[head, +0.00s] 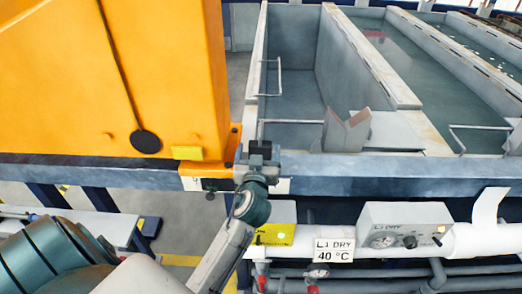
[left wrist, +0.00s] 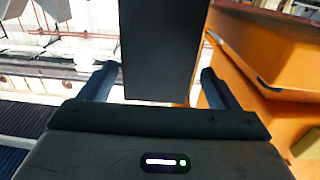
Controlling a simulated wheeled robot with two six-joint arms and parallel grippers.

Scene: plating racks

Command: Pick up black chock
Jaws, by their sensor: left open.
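The black chock (left wrist: 160,48) is a dark upright block in the left wrist view. It stands ahead of my left gripper (left wrist: 159,72), and its near end lies between the two fingers. The fingers are open, with a visible gap on each side of the chock. In the head view my left gripper (head: 258,170) is at the foot of the orange column, by the tank edge. There the chock is hard to tell apart from the dark gripper. My right gripper is not in view.
A large orange column (head: 175,75) stands close to the left of the gripper. Grey tanks (head: 290,85) lie behind the blue-grey rail (head: 380,165). A control box marked L1 DRY (head: 405,228) and pipes (head: 370,272) are below at right.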

